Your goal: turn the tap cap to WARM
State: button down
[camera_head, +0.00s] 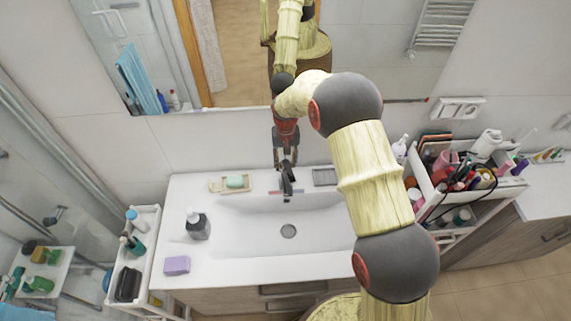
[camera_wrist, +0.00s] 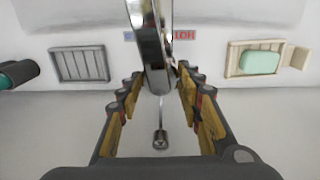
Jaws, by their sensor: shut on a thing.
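The chrome tap (camera_head: 288,187) stands at the back middle of the white sink. My gripper (camera_head: 286,160) reaches down over it from behind. In the wrist view, the shiny tap cap (camera_wrist: 150,45) rises between my gripper's fingers (camera_wrist: 160,78), which are shut on it; the exact contact is hard to see. A red label (camera_wrist: 185,35) shows on the right behind the cap and a blue label (camera_wrist: 129,36) on the left. The cap hides the middle between them, and the lettering is not clearly readable.
A soap dish (camera_head: 215,186) with green soap (camera_head: 236,182) and a grey ribbed tray (camera_head: 325,178) flank the tap. A dark dispenser bottle (camera_head: 197,226) and a purple sponge (camera_head: 177,265) sit at the left. The basin (camera_head: 255,222) is empty. A crowded cosmetics cart (camera_head: 425,195) stands at the right.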

aim_at(286, 161)
jog(key=shift+m+b, duration=0.3)
jog(key=shift+m, duration=0.6)
jog(key=c, duration=1.3)
grip_release()
jog(key=shift+o, duration=0.6)
notch_tip(286, 161, up, 12)
